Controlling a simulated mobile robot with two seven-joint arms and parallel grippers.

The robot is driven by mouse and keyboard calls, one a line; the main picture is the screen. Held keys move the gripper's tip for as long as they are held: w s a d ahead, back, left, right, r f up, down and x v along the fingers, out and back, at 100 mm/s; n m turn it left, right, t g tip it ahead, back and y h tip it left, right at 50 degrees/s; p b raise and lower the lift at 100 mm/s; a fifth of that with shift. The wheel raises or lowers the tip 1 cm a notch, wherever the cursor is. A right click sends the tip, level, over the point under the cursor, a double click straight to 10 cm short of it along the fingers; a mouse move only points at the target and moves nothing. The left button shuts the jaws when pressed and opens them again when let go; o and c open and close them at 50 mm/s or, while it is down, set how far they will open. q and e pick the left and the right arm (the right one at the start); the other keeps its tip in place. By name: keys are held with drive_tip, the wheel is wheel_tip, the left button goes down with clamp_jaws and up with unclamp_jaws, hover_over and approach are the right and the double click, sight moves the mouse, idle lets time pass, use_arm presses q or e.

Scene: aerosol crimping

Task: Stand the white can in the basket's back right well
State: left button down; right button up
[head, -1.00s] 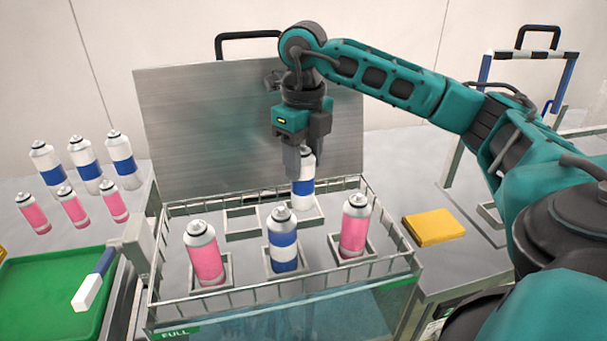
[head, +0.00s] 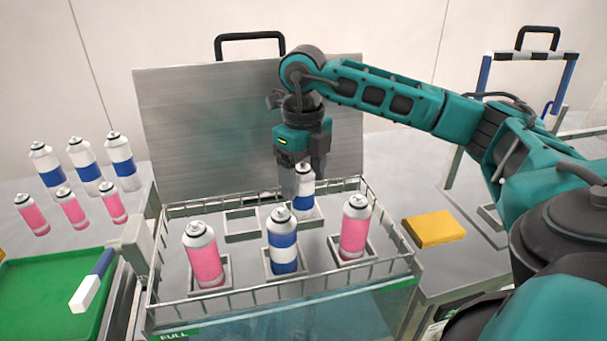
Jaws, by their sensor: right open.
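The white can with a blue band (head: 302,203) stands upright in the back right well (head: 320,216) of the wire basket (head: 225,302). My right gripper (head: 304,182) is open, pointing down, with its fingers at either side of the can's upper part. The fingers partly cover the can, and I cannot tell whether they touch it. The can's base is partly hidden behind the well's rim. My left gripper is not in view.
The front wells hold a pink can (head: 204,256), a blue-banded can (head: 282,242) and another pink can (head: 354,228). The back left well (head: 242,226) is empty. A metal panel (head: 205,130) stands behind. A yellow block (head: 434,228) lies right; several cans stand left.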

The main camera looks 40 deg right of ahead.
wheel_tip(320, 180, up, 11)
drive_tip(key=shift+r+p, duration=0.15)
drive_tip(key=shift+p, duration=0.95)
drive_tip(key=shift+r, duration=0.55)
drive_tip(key=shift+f, duration=0.1)
